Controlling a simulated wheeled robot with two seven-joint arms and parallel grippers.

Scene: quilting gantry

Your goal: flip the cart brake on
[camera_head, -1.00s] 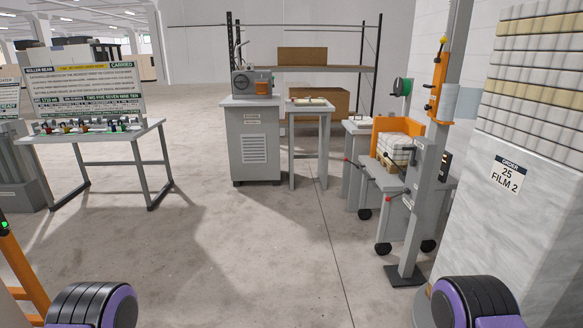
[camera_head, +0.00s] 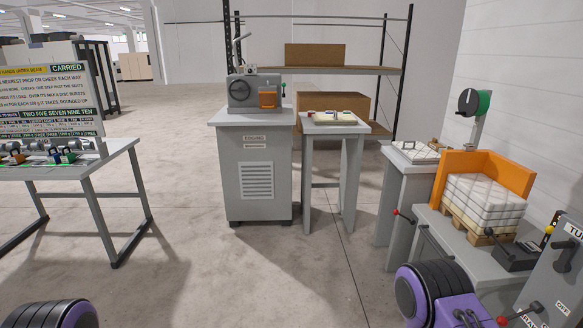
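The cart (camera_head: 455,236) at the right is a grey table with an orange corner guard (camera_head: 487,165) and a white wrapped stack (camera_head: 483,200) on a wooden pallet. Another red knob (camera_head: 502,321) shows at the bottom edge, beside a black-knobbed lever (camera_head: 537,307). A partly cut-off label near them may read "BRAKE"; I cannot tell which lever it belongs to or how it is set. Both my grippers are out of view; only purple and black arm parts show at the bottom.
A grey cabinet (camera_head: 255,180) with a machine and a small table (camera_head: 333,130) stand ahead. A bench (camera_head: 85,165) with a board is at left. The floor between is clear.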

